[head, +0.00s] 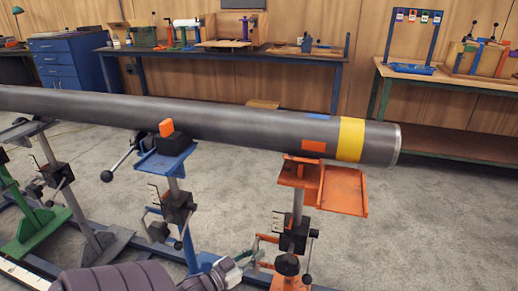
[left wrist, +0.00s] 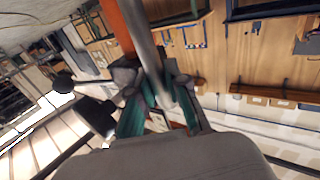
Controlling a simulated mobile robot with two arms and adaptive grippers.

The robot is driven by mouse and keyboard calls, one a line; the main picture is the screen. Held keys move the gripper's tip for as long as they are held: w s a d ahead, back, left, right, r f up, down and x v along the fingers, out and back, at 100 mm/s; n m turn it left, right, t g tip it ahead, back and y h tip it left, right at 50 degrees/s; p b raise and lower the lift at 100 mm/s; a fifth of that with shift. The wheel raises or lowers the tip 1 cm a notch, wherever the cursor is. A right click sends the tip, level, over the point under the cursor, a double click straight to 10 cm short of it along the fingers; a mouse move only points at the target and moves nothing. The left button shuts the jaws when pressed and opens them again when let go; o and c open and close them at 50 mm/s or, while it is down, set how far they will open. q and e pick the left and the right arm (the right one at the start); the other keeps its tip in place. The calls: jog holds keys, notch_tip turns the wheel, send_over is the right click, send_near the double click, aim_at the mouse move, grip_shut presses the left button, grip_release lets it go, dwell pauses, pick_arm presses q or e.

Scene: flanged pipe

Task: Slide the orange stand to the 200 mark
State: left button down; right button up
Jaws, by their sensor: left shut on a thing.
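The orange stand (head: 343,188) is under the right end of the grey pipe (head: 230,118). It has an orange top plate, a grey post and a black clamp block with knobs. My left gripper (head: 257,262) comes in from the bottom, low beside the stand's lower part. In the left wrist view its teal-padded fingers (left wrist: 165,118) are shut around part of the stand, with a grey rod (left wrist: 146,45) running between them. The exact gripped part is unclear. A pale strip (head: 22,277) at lower left may be the scale. The 200 mark cannot be read. My right gripper is out of view.
Benches (head: 230,58) line the back wall. The grey floor (head: 440,220) right of the orange stand is clear.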

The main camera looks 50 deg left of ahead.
pick_arm(q)
jog(key=shift+a, duration=0.15)
jog(key=c, duration=1.1)
grip_release()
jog(key=shift+s, duration=0.1)
jog(key=shift+c, duration=0.2)
jog(key=s, duration=1.2)
